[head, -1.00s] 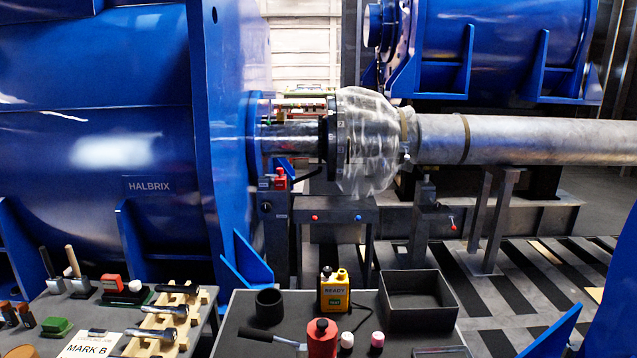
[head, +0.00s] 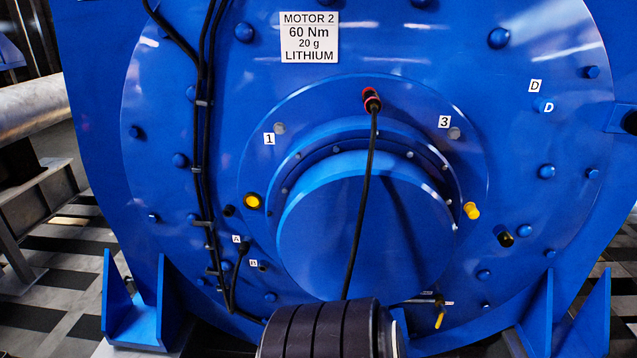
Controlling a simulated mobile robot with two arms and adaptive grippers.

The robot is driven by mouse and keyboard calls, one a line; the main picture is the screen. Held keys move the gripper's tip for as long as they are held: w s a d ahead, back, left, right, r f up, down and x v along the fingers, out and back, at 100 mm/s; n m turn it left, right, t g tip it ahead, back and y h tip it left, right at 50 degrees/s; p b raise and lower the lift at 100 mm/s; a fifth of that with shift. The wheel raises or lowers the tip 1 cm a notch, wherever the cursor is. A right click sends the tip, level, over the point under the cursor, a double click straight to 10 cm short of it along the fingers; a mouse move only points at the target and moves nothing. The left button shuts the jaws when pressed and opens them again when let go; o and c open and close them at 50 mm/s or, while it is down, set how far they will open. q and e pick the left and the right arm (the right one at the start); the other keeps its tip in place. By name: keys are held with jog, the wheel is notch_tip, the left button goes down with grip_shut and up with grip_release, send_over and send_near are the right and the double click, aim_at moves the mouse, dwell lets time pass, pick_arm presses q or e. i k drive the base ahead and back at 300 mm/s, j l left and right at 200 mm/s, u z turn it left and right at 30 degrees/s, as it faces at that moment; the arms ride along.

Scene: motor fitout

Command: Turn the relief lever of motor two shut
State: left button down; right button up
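Motor two (head: 190,110) fills the head view. It is a large blue round end face with a white label (head: 309,37) reading "MOTOR 2, 60 Nm, 20 g, LITHIUM". A small yellow lever (head: 440,319) hangs from a thin fitting at the lower right of the central hub, tilted slightly and pointing down. It looks like the relief lever, but the small tag beside it is too small to read. A yellow plug-like part (head: 472,210) sticks out higher on the right. Neither of my grippers is in view.
A black cable (head: 362,210) hangs from a red connector (head: 371,99) across the blue hub (head: 320,240). A dark ribbed cylinder (head: 318,331) stands at the bottom centre. Black cables run down the left side. Striped floor shows at left; blue brackets (head: 136,306) flank the base.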

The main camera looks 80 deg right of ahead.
aim_at(442, 311)
jog(key=z, duration=3.6)
